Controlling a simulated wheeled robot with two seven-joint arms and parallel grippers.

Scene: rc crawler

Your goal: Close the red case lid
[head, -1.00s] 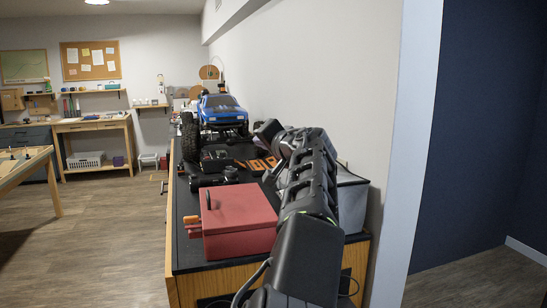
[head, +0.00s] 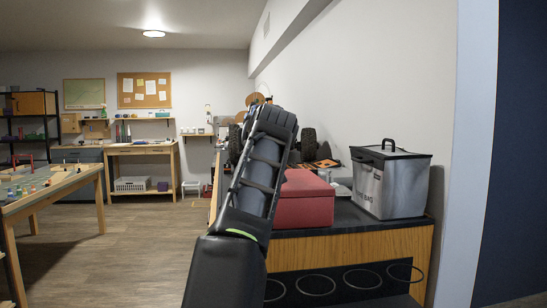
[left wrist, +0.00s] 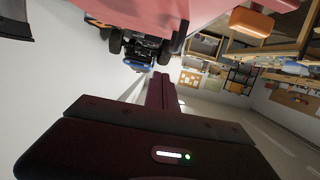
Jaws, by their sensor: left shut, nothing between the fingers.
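The red case (head: 308,203) stands on the black bench top in the head view, its left part hidden behind my left arm. Its lid looks lowered on the box, but the latch side is hidden there, so I cannot tell if it is fully shut. In the left wrist view the red case (left wrist: 150,12) fills the top edge, with its orange latch (left wrist: 250,22) at the upper right. My left gripper (left wrist: 162,80) is shut and empty, close to the case and apart from the latch. Its fingers are hidden in the head view. My right gripper is not in view.
A grey bag with a black lid (head: 392,182) stands right of the case, near the wall. The crawler's wheels (head: 306,140) show behind my arm; the blue crawler (left wrist: 138,50) also shows in the left wrist view. Open floor lies left of the bench (head: 350,243).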

